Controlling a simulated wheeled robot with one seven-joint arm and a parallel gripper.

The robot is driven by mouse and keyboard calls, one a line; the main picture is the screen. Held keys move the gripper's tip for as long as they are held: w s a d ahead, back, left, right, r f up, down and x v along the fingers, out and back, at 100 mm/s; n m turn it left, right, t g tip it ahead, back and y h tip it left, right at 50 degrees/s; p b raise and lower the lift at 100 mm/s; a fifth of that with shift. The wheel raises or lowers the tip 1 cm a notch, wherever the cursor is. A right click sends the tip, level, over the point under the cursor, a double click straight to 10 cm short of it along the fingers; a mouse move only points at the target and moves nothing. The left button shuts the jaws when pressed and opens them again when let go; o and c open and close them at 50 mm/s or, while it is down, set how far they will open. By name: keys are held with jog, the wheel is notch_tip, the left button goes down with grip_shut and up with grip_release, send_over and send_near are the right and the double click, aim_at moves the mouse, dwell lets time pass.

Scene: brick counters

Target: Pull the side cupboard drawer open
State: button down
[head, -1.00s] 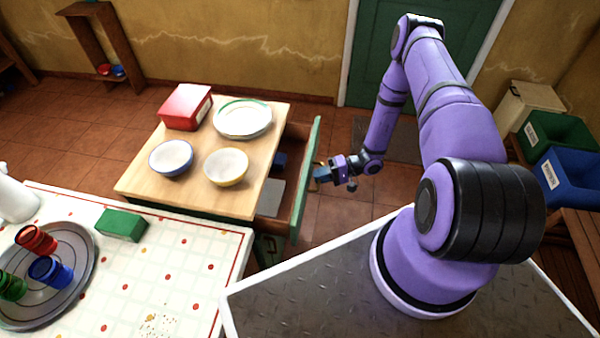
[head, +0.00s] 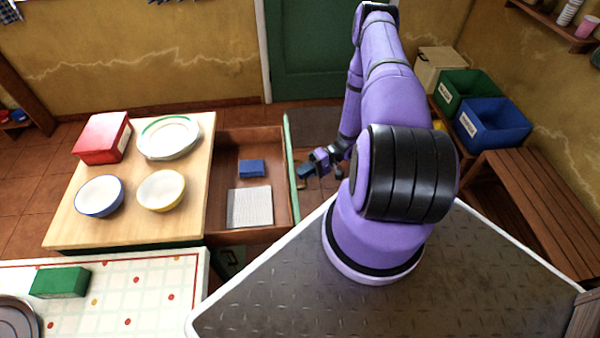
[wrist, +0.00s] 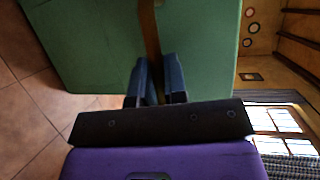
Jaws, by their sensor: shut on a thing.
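The side cupboard (head: 125,225) has a wooden top and stands left of my arm. Its drawer (head: 220,200) is pulled well out to the right, with the inside in plain view. A blue box (head: 251,168) and a pale ribbed cloth or pad (head: 250,207) lie in it. My gripper (head: 304,171) is at the outer side of the drawer's green front (head: 290,160). In the wrist view my gripper (wrist: 158,82) is shut on the drawer's brass-coloured handle (wrist: 149,30), against the green front (wrist: 95,40).
A red box (head: 103,138), plates (head: 168,138) and two bowls (head: 161,190) stand on the cupboard top. A tablecloth-covered counter (head: 150,290) with a green box (head: 60,282) is in front. Green and blue bins (head: 490,125) and a bench (head: 535,190) are at the right.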

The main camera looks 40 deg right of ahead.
jog(key=c, duration=1.2)
grip_release()
jog(key=shift+d, duration=0.15)
jog(key=v, duration=1)
jog(key=shift+d, duration=0.25)
jog(key=shift+r, duration=0.1)
